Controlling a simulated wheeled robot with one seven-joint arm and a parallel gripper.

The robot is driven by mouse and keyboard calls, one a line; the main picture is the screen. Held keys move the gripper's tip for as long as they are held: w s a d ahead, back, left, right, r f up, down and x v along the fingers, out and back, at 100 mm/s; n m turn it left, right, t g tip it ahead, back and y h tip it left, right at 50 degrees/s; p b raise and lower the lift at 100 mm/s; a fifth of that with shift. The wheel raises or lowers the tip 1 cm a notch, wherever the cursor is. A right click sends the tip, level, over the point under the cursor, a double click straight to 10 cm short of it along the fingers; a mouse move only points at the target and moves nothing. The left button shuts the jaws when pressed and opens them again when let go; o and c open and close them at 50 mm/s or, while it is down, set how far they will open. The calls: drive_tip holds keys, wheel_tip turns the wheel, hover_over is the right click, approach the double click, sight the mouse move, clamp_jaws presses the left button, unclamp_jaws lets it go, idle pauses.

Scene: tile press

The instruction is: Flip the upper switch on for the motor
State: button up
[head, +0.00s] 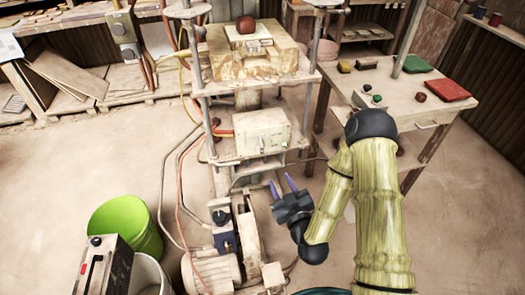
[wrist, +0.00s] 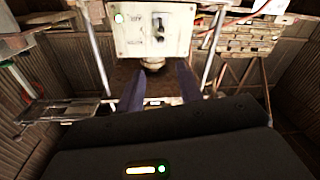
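The pale control box (head: 262,132) sits on the middle shelf of the press frame. Switch positions are too small to read. My gripper (head: 281,187) is below and slightly right of the box, apart from it. In the wrist view my gripper (wrist: 160,82) has its two purple fingers spread with nothing between them.
A motor (head: 212,272) stands on the floor below the press. A green bucket (head: 127,225) is at the left. A wooden table (head: 400,95) with red and green pieces is at the right. Cables (head: 182,160) hang left of the frame. Open floor lies to both sides.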

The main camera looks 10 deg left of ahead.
sight(263, 149)
drive_tip(key=shift+w+a+f+b, duration=0.2)
drive_tip(key=shift+w+a+b, duration=0.35)
drive_tip(key=shift+b, duration=1.45)
drive_tip(key=shift+w+b, duration=0.2)
drive_tip(key=shift+b, duration=0.65)
drive_tip(key=x, duration=0.7)
drive_tip(key=p+x, duration=0.1)
drive_tip(key=x, duration=0.6)
drive_tip(key=shift+w+a+r, duration=0.15)
drive_tip(key=shift+w+r, duration=0.1)
drive_tip(key=shift+c, duration=0.5)
clamp_jaws()
